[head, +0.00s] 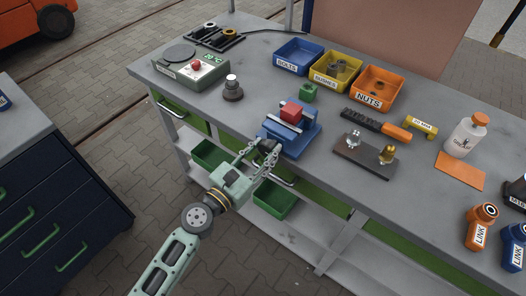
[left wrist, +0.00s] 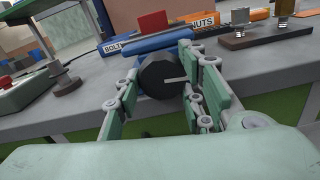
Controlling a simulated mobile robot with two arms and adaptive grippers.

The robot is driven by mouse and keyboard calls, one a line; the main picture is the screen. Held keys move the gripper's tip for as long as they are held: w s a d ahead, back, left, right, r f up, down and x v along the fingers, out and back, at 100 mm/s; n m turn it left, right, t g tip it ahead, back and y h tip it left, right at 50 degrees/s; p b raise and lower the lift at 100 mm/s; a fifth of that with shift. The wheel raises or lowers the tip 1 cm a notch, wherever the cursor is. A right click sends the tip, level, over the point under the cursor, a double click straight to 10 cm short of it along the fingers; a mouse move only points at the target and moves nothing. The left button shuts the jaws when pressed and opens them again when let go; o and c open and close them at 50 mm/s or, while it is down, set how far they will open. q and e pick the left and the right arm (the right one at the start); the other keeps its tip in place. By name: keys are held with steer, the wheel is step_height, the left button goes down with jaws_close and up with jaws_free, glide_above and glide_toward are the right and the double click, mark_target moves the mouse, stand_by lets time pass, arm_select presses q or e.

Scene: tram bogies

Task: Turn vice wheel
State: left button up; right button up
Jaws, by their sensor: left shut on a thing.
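The blue vice (head: 298,137) stands at the front edge of the grey workbench, with a red block (head: 291,112) in its jaws. Its dark wheel (head: 268,146) faces the front, out past the bench edge. In the left wrist view the dark wheel (left wrist: 160,76) is between the two green fingers, with the blue vice body (left wrist: 150,45) behind it. My left gripper (head: 259,150) is at the vice's front, shut on the wheel. The fingers hide part of the wheel's rim. My right gripper is not in view.
A dark round-based part (head: 232,89) and a scale (head: 190,73) stand left of the vice. Bins for bolts (head: 298,57), bushes (head: 335,71) and nuts (head: 376,88) stand behind. A plate with two fittings (head: 365,157) lies to the right. A bench handle (head: 281,181) is below.

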arm_select(q)
steer(key=o, duration=1.1)
steer(key=shift+w+a+f, duration=0.1)
steer(key=shift+a+f, duration=0.05)
steer(key=shift+a, duration=0.05)
steer(key=shift+s, duration=0.25)
steer(key=v, duration=1.1)
steer(key=shift+s+a, duration=0.2)
steer(key=shift+a, duration=0.05)
